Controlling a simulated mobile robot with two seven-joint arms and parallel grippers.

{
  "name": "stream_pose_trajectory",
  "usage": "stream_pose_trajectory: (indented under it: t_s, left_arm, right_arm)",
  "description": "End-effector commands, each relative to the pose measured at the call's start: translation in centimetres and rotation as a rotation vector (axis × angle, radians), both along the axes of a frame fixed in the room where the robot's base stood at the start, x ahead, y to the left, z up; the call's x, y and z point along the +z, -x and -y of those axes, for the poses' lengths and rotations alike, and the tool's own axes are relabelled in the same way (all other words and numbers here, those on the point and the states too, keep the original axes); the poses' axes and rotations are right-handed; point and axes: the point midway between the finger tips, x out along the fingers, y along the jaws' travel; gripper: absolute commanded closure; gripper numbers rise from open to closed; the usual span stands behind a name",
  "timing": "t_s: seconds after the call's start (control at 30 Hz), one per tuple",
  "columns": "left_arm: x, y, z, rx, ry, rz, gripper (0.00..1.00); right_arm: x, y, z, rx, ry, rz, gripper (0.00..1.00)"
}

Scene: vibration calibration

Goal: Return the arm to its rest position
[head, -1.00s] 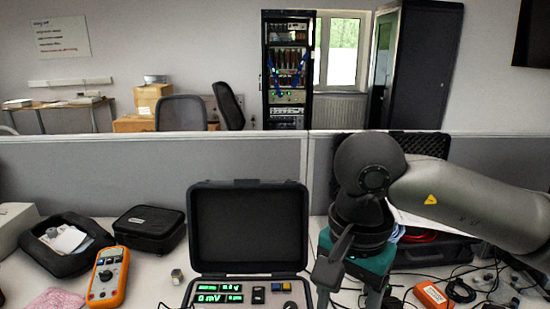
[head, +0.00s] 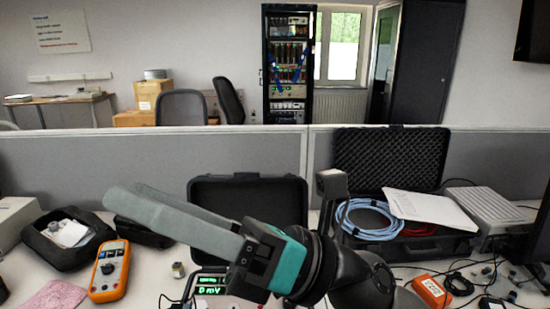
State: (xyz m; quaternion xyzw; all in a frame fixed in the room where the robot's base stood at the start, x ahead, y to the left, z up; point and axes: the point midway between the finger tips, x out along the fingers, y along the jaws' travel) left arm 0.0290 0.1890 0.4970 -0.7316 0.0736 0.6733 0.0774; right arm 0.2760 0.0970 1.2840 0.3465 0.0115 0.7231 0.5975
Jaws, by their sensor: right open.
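My right gripper (head: 126,196) stretches to the left across the open black instrument case (head: 250,196), its long grey fingers seen nearly edge-on. The fingers are open with nothing visible between them. The teal band (head: 291,262) and dark wrist (head: 350,278) of my right arm rise from the bottom edge, right of centre. The arm hides much of the case's lower panel; part of a green-lit display (head: 209,290) still shows. My left gripper is not in view.
An orange multimeter (head: 108,270), a black pouch (head: 66,240) and a pink cloth (head: 52,297) lie at left. At right are an open foam-lined case (head: 388,160) with a blue cable coil (head: 365,217), a grey box (head: 488,212) and an orange device (head: 431,292). A grey partition (head: 90,165) stands behind.

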Motion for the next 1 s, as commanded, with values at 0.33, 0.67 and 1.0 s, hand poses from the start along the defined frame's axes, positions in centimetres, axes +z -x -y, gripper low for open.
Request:
stream_pose_trajectory:
  t_s: [0.33,0.67,1.0]
  left_arm:
    - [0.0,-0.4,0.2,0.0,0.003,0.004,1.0]
    - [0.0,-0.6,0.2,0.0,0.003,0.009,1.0]
    - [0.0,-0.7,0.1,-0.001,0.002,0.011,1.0]
  right_arm:
    - [-3.7,-12.5,10.2,-0.294,-0.516,-0.927,0.33]
    - [-22.1,-14.4,20.3,-0.63,-0.945,-1.794,0.33]
    - [-38.6,-1.7,25.1,-1.054,-1.276,-2.499,0.33]
